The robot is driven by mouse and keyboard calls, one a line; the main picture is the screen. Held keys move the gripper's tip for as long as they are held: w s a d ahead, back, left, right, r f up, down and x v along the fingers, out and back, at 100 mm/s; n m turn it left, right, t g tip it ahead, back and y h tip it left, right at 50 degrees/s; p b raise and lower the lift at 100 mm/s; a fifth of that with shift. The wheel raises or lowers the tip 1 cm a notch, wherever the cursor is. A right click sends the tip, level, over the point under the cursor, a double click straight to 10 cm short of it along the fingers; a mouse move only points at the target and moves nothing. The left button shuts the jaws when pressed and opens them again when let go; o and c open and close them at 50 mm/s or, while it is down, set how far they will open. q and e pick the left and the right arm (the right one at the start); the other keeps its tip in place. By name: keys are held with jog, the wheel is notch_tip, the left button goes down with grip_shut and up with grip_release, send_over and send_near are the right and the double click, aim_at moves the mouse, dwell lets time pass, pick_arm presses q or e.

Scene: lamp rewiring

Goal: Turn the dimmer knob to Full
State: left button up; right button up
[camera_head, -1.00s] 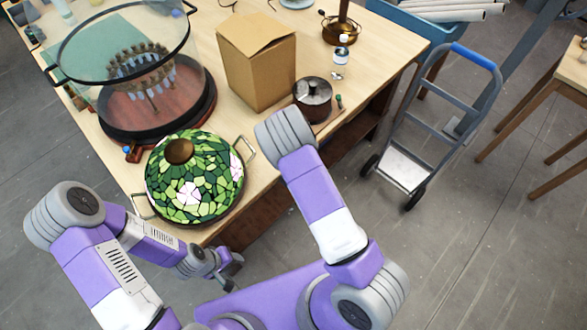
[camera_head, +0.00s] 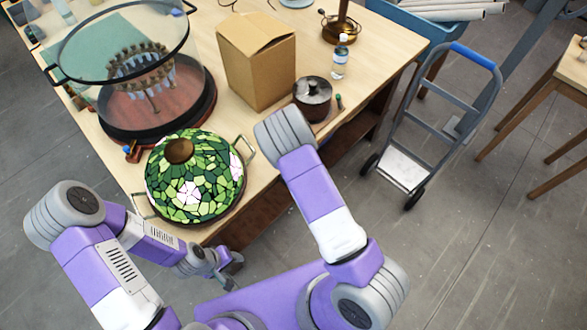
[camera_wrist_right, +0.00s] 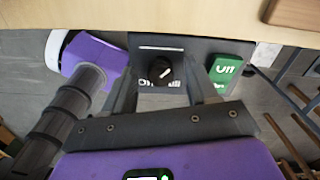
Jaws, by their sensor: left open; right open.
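The black dimmer knob (camera_wrist_right: 158,72) sits on a dark plate (camera_wrist_right: 180,47) below the table edge in the right wrist view. A white pointer line on it slants to the upper right. White lettering under it is partly hidden, with "ull" legible at the right. My right gripper (camera_wrist_right: 160,88) is open, its fingers on either side of the knob in this view; I cannot tell whether they touch it. In the head view the knob and right gripper are hidden. My left gripper (camera_head: 230,270) is open and empty beside the table's front edge.
A green sign (camera_wrist_right: 229,75) hangs right of the plate. On the table (camera_head: 211,125) stand a stained-glass shade (camera_head: 215,170), a cardboard box (camera_head: 257,70), a dark pot (camera_head: 312,98) and a bottle (camera_head: 339,64). A hand truck (camera_head: 420,130) stands on the floor at right.

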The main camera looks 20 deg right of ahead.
notch_tip(320, 180, up, 8)
jog(key=shift+f, duration=0.2)
dwell(0.6)
